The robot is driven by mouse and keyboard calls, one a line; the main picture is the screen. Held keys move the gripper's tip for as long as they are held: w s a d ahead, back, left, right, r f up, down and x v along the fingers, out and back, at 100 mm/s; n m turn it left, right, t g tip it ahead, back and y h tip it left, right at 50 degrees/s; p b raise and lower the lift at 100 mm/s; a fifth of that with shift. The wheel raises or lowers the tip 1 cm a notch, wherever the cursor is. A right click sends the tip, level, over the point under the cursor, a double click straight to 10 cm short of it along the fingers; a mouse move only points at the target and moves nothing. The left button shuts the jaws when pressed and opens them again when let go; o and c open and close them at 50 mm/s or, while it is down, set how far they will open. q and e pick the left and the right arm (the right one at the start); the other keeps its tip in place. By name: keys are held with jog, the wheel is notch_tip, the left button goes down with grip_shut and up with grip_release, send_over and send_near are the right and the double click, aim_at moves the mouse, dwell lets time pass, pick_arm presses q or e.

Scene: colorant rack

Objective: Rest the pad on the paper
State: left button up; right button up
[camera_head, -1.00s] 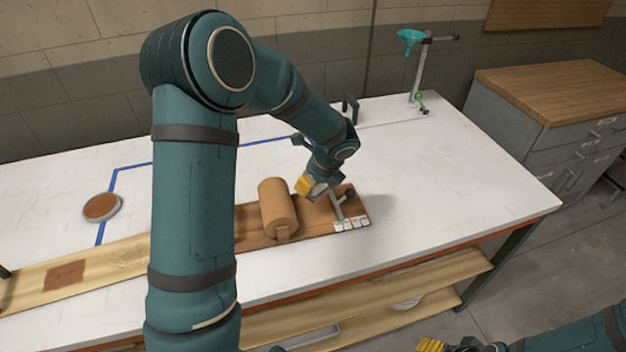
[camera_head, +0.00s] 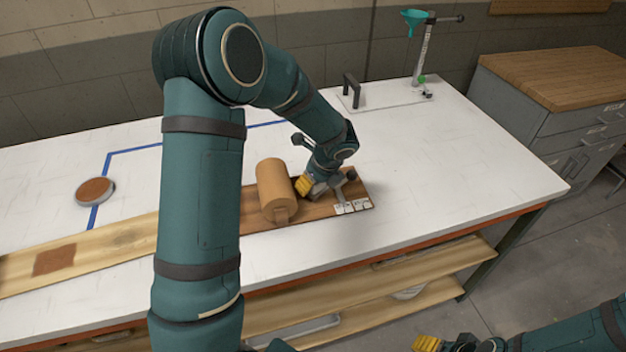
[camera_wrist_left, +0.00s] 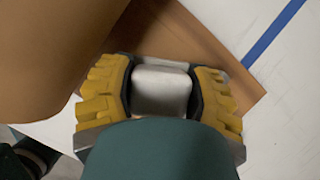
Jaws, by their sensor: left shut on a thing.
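My left gripper (camera_head: 316,188) is shut on a pale grey-white block with rounded edges, seemingly the pad (camera_wrist_left: 160,90). In the left wrist view the block sits between the yellow fingers (camera_wrist_left: 166,97), over a brown surface; whether it touches that surface I cannot tell. In the head view the gripper is just right of a tan paper roll (camera_head: 272,188), low over the brown board (camera_head: 258,222); my arm hides part of the board. My right gripper (camera_head: 445,344) is at the bottom edge, cut off, and its opening does not show.
A long pale plank (camera_head: 120,243) with a brown square patch (camera_head: 54,260) runs left. A round tin with a brown top (camera_head: 95,191) is by the blue tape. A stand with a teal funnel (camera_head: 414,20) is at the back. The table's right side is clear.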

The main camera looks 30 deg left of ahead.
pick_arm(q)
jog(key=shift+f+b, duration=0.35)
jog(key=shift+f, duration=0.15)
dwell(0.4)
jog(key=o, duration=1.2)
jog(key=shift+r, duration=0.1)
jog(key=v, duration=1.2)
